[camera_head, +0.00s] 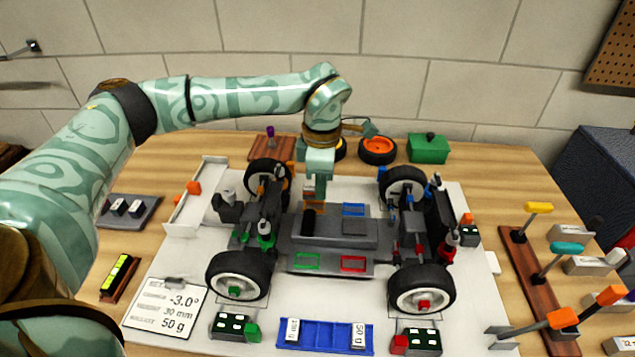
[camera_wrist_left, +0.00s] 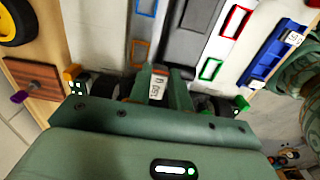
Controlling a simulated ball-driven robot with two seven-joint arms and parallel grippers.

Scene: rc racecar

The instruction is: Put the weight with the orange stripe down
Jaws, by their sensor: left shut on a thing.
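The weight with the orange stripe (camera_wrist_left: 158,86) is a small pale block with a printed label and an orange-red band. My left gripper (camera_wrist_left: 159,89) is shut on it, with a finger on each side. In the head view the left gripper (camera_head: 313,190) points down over the back of the car chassis (camera_head: 335,232). An orange-outlined pocket (camera_wrist_left: 140,50) shows beside the held weight in the wrist view. The chassis also has blue (camera_head: 353,210), green (camera_head: 306,262) and red (camera_head: 353,264) outlined pockets. The gap between weight and chassis is unclear. My right gripper is not in view.
A blue tray (camera_head: 325,337) with two labelled weights lies in front of the car. Wheels stand at the chassis corners, close around the gripper. A note card (camera_head: 165,308) reads -3.0°, 30 mm and 50 g. Tools with coloured handles stand in a rack (camera_head: 535,270) at right.

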